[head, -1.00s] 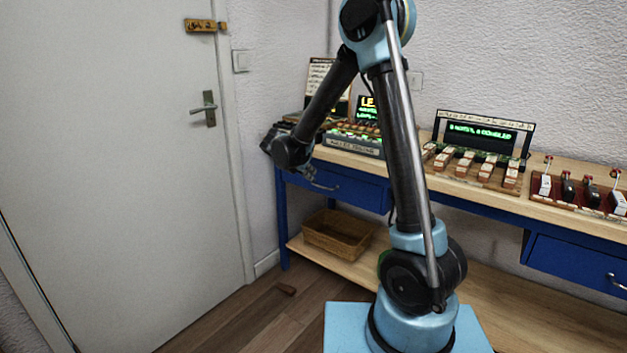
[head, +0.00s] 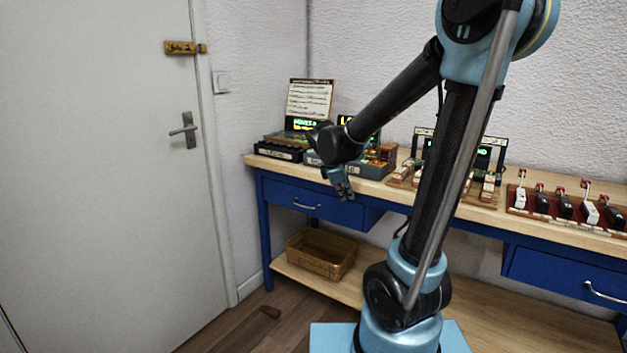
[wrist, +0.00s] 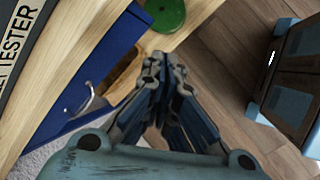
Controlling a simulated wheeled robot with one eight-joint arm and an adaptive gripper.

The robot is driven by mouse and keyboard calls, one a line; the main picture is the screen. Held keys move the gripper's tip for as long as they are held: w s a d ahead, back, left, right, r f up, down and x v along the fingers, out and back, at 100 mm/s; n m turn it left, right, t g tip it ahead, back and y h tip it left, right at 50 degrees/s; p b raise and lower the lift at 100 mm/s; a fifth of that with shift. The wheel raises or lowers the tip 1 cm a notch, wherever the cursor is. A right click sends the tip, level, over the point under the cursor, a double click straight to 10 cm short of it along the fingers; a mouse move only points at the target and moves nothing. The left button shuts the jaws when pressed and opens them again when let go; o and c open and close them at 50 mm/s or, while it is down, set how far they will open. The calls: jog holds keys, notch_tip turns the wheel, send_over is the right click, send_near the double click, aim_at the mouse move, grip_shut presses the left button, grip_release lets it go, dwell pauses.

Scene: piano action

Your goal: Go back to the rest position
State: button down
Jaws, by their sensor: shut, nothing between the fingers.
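My gripper (head: 343,190) hangs in front of the workbench edge in the head view, fingers pointing down. It also shows in the wrist view (wrist: 160,62), where its blue-grey fingers meet at the tips with nothing between them. The arm reaches left from its tall upright link, which hides part of the bench. The wooden workbench (head: 398,198) stands behind the gripper, with a blue drawer (head: 300,203) close to it. In the wrist view the drawer (wrist: 85,85) lies left of the fingers.
Devices with lit displays and rows of switches (head: 566,206) stand on the bench. A wicker basket (head: 320,255) sits on the lower shelf. A closed white door (head: 90,180) is at left. A green round thing (wrist: 165,14) and a dark cabinet (wrist: 295,75) show in the wrist view.

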jog(key=s+d+f+m+y, duration=0.1)
jog(key=s+d+f+m, duration=0.1)
jog(key=s+m, duration=0.3)
jog(key=s+d+f+m+g+y, duration=0.1)
jog(key=s+d+f+m, duration=0.2)
jog(key=s, duration=0.9)
jog(key=s+d+f+m+g+y, duration=0.1)
jog(key=s+d+f+m+y, duration=0.1)
jog(key=s+m, duration=0.6)
jog(key=shift+s+d+f+m, duration=0.15)
jog(key=shift+d+f+m, duration=0.1)
jog(key=shift+d+m, duration=0.35)
jog(key=shift+d, duration=0.1)
